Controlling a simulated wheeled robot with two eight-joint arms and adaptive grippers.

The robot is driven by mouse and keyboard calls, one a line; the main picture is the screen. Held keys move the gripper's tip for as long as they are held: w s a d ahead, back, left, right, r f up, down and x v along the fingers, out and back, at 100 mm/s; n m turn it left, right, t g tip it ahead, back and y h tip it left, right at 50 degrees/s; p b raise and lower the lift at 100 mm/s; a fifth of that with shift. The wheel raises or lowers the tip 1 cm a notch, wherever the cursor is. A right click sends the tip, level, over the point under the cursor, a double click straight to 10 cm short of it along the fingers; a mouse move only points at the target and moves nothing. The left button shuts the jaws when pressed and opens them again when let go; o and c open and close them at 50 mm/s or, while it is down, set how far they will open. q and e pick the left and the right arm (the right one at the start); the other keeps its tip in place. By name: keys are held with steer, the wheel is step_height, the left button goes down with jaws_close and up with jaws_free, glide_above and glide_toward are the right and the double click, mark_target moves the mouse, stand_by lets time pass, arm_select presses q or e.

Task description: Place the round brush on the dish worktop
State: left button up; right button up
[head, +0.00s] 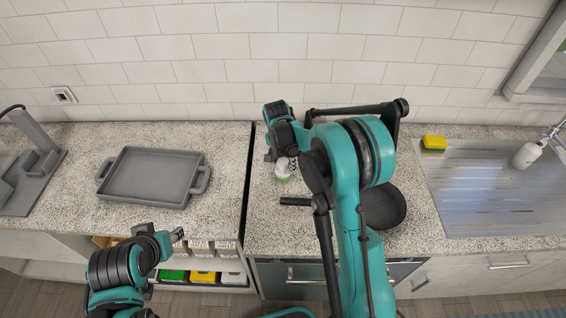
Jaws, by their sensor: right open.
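A small round white and green object (283,170), which looks like the round brush, is on the speckled worktop (262,222) right of the dark gap. My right arm covers part of its surroundings. My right gripper (272,156) is open, just above and behind the brush; whether it touches the brush is hard to tell. My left gripper (177,235) is low at the front of the left worktop, away from the brush; its finger opening is too small to judge.
A grey tray (150,178) lies on the left worktop, with a grey rack (35,160) at far left. A black pan (383,207) is partly behind my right arm. A yellow sponge (434,142) and white bottle (527,155) are by the metal sink area (485,190).

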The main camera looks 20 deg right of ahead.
steer(key=shift+r, duration=0.15)
steer(key=shift+r+p, duration=0.3)
steer(key=s+r+n+t+p, duration=0.1)
steer(key=s+r, duration=0.2)
steer(key=r, duration=0.5)
steer(key=s+r+n+p, duration=0.1)
steer(key=s+r, duration=0.2)
steer(key=r, duration=0.5)
steer(key=s+n+t+y, duration=0.1)
steer(key=s+n+t, duration=0.4)
steer(key=s, duration=1.4)
steer(key=r+n, duration=0.1)
steer(key=n, duration=0.2)
steer(key=shift+s, duration=0.4)
steer(key=shift+d+f, duration=0.1)
